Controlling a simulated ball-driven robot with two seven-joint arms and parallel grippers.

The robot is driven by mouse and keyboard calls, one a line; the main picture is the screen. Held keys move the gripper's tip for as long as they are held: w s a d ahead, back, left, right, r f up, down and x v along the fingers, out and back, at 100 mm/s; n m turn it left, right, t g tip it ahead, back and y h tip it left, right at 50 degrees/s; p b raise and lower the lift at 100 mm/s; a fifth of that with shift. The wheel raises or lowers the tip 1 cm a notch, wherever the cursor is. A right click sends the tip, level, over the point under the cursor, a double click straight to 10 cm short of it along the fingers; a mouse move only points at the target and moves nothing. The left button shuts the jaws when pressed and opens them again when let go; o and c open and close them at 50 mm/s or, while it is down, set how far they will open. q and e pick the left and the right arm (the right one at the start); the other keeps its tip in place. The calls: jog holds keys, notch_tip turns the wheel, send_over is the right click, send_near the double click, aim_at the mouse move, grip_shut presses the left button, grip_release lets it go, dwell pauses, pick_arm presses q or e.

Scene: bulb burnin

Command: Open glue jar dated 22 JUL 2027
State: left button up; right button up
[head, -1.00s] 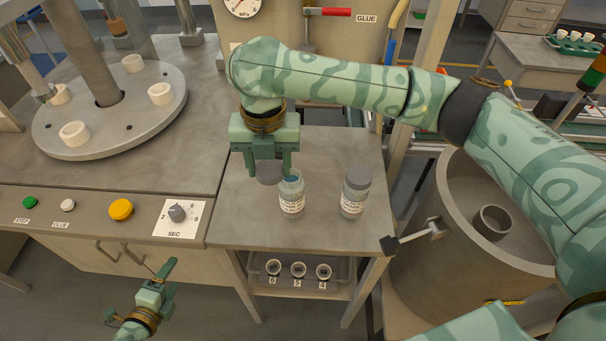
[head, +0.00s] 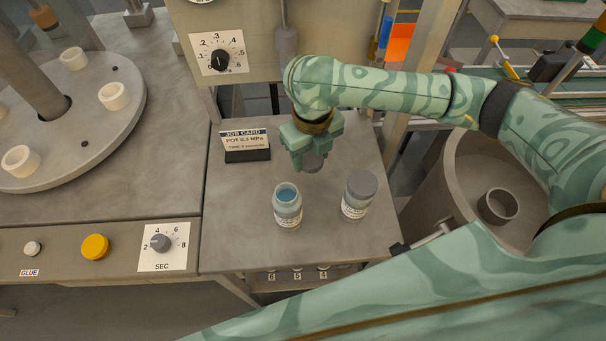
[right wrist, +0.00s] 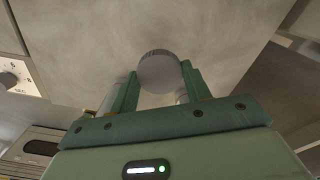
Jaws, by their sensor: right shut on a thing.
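Two jars stand upright on the small grey table (head: 235,240). The left jar (head: 287,210) has no lid, and blue glue shows in its mouth. The right jar (head: 357,197) wears a grey lid. Both have white labels whose dates are too small to read. My right gripper (head: 311,160) is shut on a loose grey lid (head: 313,161), above and behind the jars, apart from both. The lid (right wrist: 158,72) shows between the fingers in the right wrist view, with parts of the jars behind the fingers. My left gripper is out of view.
A job card (head: 246,145) stands at the table's back left. A panel with a dial (head: 218,60) rises behind. A timer knob (head: 160,243) and yellow button (head: 95,246) are on the left bench. A grey drum (head: 440,190) stands right. The table's front left is clear.

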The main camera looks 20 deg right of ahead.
aim_at(311, 158)
notch_tip(311, 158, down, 3)
jog(key=shift+f+b, duration=0.1)
jog(key=shift+b, duration=0.3)
notch_tip(311, 158, down, 4)
jog(key=shift+r+b, duration=0.15)
jog(key=shift+b, duration=0.8)
jog(key=shift+w+r, duration=0.1)
jog(key=shift+r, duration=0.05)
jog(key=o, duration=1.1)
notch_tip(311, 158, up, 12)
jog(key=p, duration=0.5)
jog(key=shift+p, duration=0.4)
